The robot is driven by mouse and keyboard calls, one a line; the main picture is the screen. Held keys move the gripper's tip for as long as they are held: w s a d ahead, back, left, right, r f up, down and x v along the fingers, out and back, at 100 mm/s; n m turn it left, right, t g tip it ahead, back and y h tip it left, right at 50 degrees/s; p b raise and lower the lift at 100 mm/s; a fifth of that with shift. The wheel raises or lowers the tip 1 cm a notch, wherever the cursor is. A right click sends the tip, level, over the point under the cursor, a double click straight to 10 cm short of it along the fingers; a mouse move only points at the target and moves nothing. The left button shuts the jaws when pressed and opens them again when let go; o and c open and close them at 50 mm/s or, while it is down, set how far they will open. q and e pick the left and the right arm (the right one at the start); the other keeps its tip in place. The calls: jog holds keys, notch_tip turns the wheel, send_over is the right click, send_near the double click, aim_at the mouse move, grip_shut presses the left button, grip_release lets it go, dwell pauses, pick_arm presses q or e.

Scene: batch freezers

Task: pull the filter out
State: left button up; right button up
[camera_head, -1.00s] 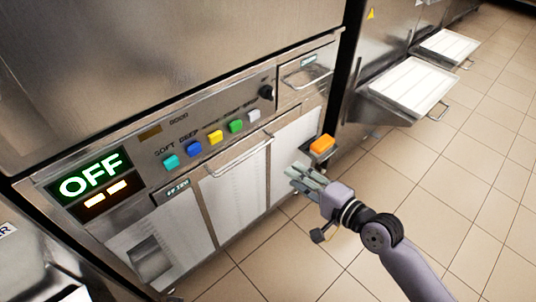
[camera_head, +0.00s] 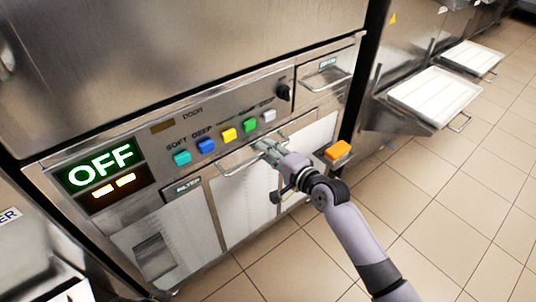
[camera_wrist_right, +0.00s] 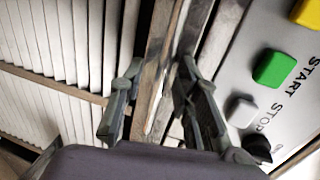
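The filter is a pale louvred panel (camera_head: 240,205) on the front of the freezer, below the row of coloured buttons. A metal bar handle (camera_head: 236,171) runs along its top edge. My right gripper (camera_head: 264,147) is at the right end of this handle. In the right wrist view, my right gripper (camera_wrist_right: 160,100) has its two fingers apart. A metal bar or edge (camera_wrist_right: 152,95) lies between them, and the louvres (camera_wrist_right: 60,45) fill the left side. I cannot tell whether either finger touches the handle. My left gripper is not in view.
The display (camera_head: 100,168) reads OFF. A green button (camera_wrist_right: 273,68) and a white one (camera_wrist_right: 240,110) are close to the right finger. White trays (camera_head: 434,95) jut out further right. The tiled floor is clear.

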jog(key=shift+w+a, duration=0.1)
jog(key=shift+w, duration=0.05)
grip_shut()
dwell(0.4)
dwell(0.5)
